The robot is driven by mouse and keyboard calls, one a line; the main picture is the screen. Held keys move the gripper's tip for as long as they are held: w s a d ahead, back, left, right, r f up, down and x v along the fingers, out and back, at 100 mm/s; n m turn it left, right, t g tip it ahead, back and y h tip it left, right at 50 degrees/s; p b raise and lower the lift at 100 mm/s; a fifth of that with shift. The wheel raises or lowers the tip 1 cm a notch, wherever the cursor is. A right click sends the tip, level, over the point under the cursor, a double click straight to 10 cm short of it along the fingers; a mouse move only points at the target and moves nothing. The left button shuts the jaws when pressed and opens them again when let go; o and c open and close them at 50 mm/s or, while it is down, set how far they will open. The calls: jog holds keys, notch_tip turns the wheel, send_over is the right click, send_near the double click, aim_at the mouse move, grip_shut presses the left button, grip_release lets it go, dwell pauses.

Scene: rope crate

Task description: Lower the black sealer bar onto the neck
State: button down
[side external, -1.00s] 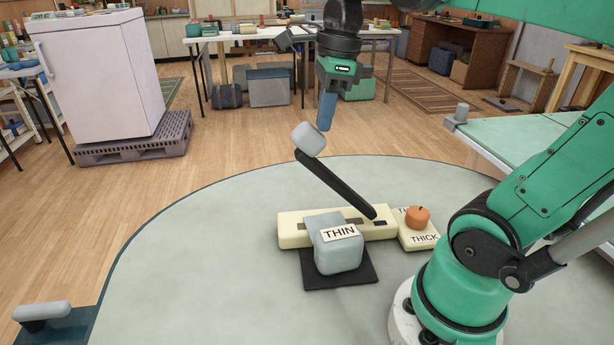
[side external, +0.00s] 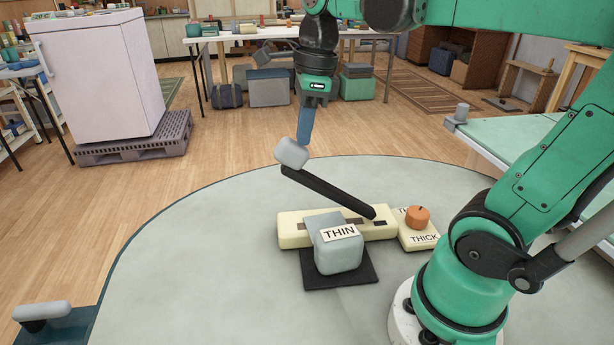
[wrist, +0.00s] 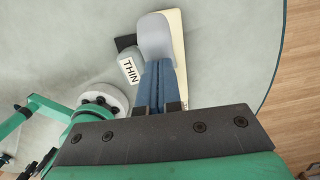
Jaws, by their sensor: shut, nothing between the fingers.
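The black sealer bar (side external: 325,192) slants over the cream sealer base (side external: 292,232), its right end low at the base and its left end raised. A grey handle (side external: 291,152) caps the raised end; it also shows in the wrist view (wrist: 155,36). My gripper (side external: 302,143) is shut and empty, its blue fingertips at the top of the handle. In the wrist view my fingers (wrist: 158,63) are together, with the handle just beyond them. The grey bag labelled THIN (side external: 337,255) stands in front of the base. I cannot make out its neck.
The bag stands on a black mat (side external: 340,281). An orange knob (side external: 418,217) sits on a cream block (side external: 420,242) marked THICK, right of the base. The round grey table (side external: 190,265) is clear to the left. A blue block with a grey handle (side external: 42,311) is at the lower left.

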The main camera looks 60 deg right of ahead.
aim_at(276, 148)
jog(key=shift+w+a+f, duration=0.4)
jog(key=shift+w, duration=0.05)
jog(key=shift+f, duration=0.1)
jog(key=shift+w+a+f, duration=0.55)
jog(key=shift+w+f, duration=0.05)
jog(key=shift+f, duration=0.3)
jog(key=shift+w+a+f, duration=0.55)
jog(key=shift+w+f, duration=0.05)
jog(key=shift+f, duration=0.35)
jog(key=shift+w+a+f, duration=0.25)
jog(key=shift+w+f, duration=0.05)
jog(key=shift+f, duration=0.4)
jog(key=shift+w+a+f, duration=0.25)
jog(key=shift+f, duration=0.45)
jog(key=shift+w+a+f, duration=0.25)
jog(key=shift+w+f, duration=0.05)
jog(key=shift+f, duration=0.4)
jog(key=shift+a+r, duration=0.1)
jog(key=shift+r, duration=1.95)
